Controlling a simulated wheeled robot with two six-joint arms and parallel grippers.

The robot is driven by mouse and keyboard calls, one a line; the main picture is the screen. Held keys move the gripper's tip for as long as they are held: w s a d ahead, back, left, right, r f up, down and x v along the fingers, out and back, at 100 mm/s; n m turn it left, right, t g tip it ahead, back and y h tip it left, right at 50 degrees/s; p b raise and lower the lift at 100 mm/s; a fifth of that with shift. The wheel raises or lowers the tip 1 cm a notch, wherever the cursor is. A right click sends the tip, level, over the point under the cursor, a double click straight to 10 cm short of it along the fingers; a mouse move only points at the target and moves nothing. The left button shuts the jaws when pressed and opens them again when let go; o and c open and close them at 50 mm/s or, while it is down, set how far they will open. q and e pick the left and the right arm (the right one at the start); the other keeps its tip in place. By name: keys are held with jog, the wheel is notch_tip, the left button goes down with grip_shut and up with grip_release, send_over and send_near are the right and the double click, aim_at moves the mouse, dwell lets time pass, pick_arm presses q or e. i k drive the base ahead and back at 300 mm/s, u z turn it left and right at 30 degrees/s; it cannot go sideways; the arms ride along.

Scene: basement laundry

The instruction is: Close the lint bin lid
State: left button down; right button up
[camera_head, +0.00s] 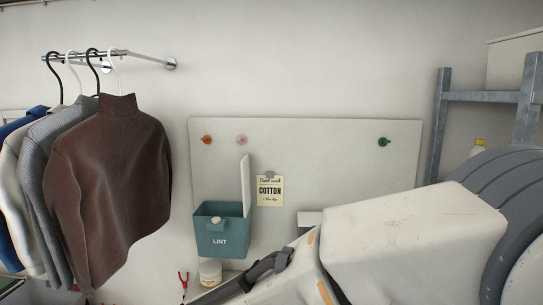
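The lint bin (222,240) is a teal box marked "LINT", mounted low on the pale wall board. Its lid (245,186) is a thin white panel standing upright at the bin's right side, so the bin is open. My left gripper is out of view.
Coloured knobs (384,142) sit on the board (330,160). Hanging sweaters (110,180) fill the left. A white jar (210,272) stands under the bin.

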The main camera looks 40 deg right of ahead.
aim_at(244, 165)
jog(key=z, duration=0.85)
jog(key=i, duration=0.85)
jog(key=z, duration=1)
